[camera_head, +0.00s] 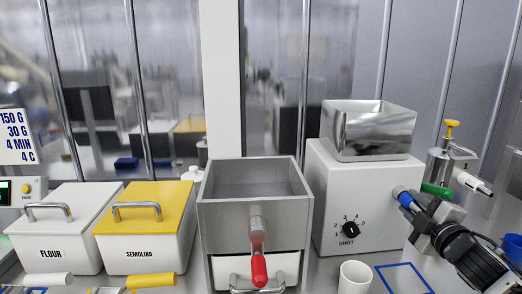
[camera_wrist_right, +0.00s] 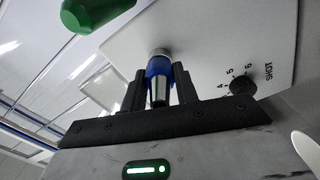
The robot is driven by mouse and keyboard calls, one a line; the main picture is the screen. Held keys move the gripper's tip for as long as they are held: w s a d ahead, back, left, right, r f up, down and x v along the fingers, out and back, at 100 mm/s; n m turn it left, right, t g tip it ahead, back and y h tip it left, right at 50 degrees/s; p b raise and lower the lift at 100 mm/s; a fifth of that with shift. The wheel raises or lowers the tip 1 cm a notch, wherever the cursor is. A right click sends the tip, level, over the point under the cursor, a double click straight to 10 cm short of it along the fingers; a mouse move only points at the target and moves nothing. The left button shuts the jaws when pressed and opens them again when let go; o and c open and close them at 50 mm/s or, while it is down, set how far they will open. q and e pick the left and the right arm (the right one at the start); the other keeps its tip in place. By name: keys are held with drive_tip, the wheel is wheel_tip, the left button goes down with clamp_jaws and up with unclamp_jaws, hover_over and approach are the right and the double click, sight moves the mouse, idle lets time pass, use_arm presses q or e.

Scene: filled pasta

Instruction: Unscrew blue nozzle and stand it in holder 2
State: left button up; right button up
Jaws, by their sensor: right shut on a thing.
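The blue nozzle (camera_head: 405,198) has a blue collar and a metal tip. It sits at the right side of the white SHOT machine (camera_head: 330,190). My right gripper (camera_head: 413,213) is shut on it. In the right wrist view the nozzle (camera_wrist_right: 158,82) is between the two black fingers (camera_wrist_right: 159,92), its collar against a metal stub (camera_wrist_right: 160,53) on the machine. I cannot tell whether its thread is engaged. Holder 2 cannot be made out. My left gripper is not in view.
A green cylinder (camera_head: 436,190) and a metal canister with a yellow knob (camera_head: 451,130) are behind my right gripper. A white cup (camera_head: 355,277) and a blue square outline (camera_head: 403,279) are in front of the machine. A grey hopper box (camera_head: 213,218) stands to the left.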

drive_tip(key=n, duration=0.6)
drive_tip(key=shift+d+r, duration=0.1)
drive_tip(key=n, duration=0.3)
drive_tip(key=shift+n, duration=1.2)
drive_tip(key=shift+n, duration=0.7)
drive_tip(key=n, duration=1)
drive_tip(key=shift+s, duration=0.1)
